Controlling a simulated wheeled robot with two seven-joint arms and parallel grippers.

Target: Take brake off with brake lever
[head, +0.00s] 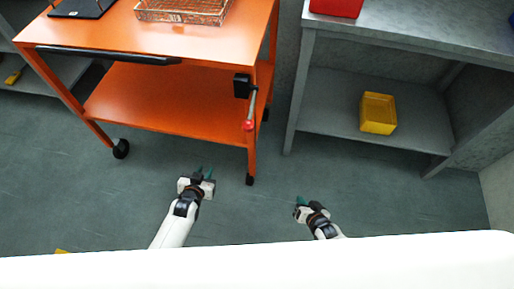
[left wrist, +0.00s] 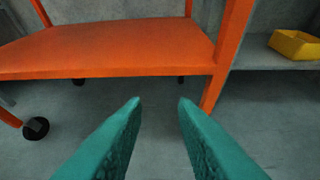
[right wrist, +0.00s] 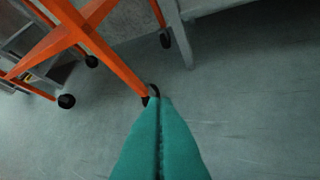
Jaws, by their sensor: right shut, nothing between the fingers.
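The brake lever (head: 250,108) is a grey rod with a red knob (head: 248,125) at its lower end. It hangs from a black block (head: 242,86) on the right front leg of the orange cart (head: 160,97). My left gripper (head: 205,172) is open and empty, in front of the cart and left of the lever, with its green fingers apart in the left wrist view (left wrist: 160,104). My right gripper (head: 300,201) is shut and empty, lower right of the lever. Its green fingers meet in the right wrist view (right wrist: 158,102). Neither touches the lever, which the wrist views do not show.
A grey shelf unit (head: 370,110) stands right of the cart, with a yellow bin (head: 378,113) on its lower shelf and a red bin (head: 336,7) on top. The cart carries a wire basket (head: 183,12) and a black tray (head: 82,8). The floor before the cart is mostly clear.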

